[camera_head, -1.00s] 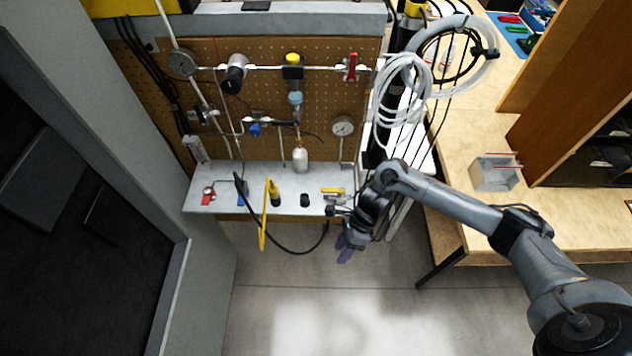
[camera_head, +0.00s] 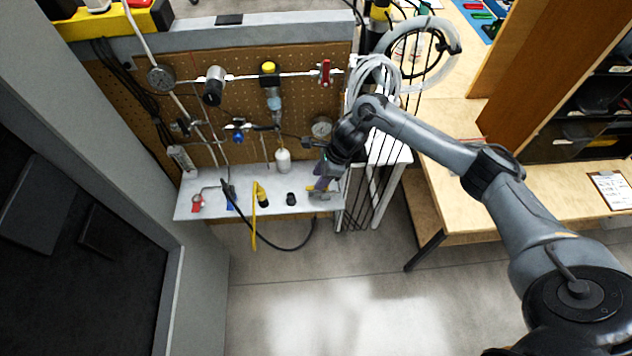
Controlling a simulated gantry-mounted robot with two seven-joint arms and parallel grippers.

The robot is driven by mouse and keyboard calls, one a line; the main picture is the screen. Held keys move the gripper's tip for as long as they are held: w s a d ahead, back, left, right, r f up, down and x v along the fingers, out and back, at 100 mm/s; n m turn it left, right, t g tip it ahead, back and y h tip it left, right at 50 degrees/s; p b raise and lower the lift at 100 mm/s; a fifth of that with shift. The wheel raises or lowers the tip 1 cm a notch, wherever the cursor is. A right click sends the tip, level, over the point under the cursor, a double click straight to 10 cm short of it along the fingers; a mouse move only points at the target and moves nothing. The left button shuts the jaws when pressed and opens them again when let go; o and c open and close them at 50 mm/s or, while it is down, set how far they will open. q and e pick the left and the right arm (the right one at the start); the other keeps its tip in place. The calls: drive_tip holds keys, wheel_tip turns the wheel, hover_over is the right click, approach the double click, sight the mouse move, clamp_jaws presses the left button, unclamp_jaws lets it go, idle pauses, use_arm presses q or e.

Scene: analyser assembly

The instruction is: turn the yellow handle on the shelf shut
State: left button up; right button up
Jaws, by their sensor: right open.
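The yellow handle (camera_head: 312,188) lies near the right end of the light grey shelf (camera_head: 222,206). Only a small part of it shows, because my right gripper (camera_head: 322,186) covers the rest. My right gripper points down over the handle with its purple-grey fingers open. I cannot tell whether the fingers touch the handle or stand just above it. My left gripper is not in view.
A black fitting (camera_head: 291,199), a yellow-and-black part (camera_head: 262,196) and a red-handled valve (camera_head: 197,202) stand along the shelf. A yellow strip (camera_head: 254,230) and black cable hang over its front. Behind are pegboard piping and a white bottle (camera_head: 283,160).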

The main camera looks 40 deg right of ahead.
drive_tip(key=shift+x, duration=1.75)
clamp_jaws()
